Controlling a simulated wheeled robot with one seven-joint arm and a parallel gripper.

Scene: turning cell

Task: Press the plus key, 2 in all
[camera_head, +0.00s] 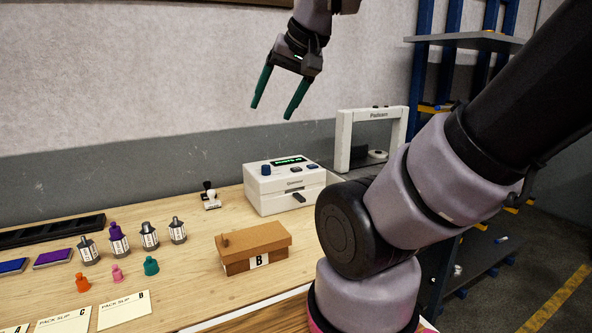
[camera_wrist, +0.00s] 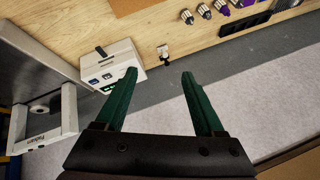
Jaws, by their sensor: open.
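A white control box (camera_head: 284,186) stands at the back of the wooden bench. Its sloped top has a small lit green display (camera_head: 289,161) and several blue and dark keys; the key marks are too small to read, so I cannot tell which is plus. A dark lever (camera_head: 298,197) sticks out of its front. My gripper (camera_head: 273,109) is open and empty, high above the bench and apart from the box. In the wrist view the box (camera_wrist: 113,66) shows beside one green finger of my gripper (camera_wrist: 158,75), which partly covers its display side.
A white frame-shaped device (camera_head: 345,143) stands right of the box. A small stamp (camera_head: 210,196) stands left of it. A cardboard box (camera_head: 253,247) marked B lies in front. Several bottles, pegs and pack slips (camera_head: 124,310) fill the left. A blue shelf rack (camera_head: 466,41) stands at right.

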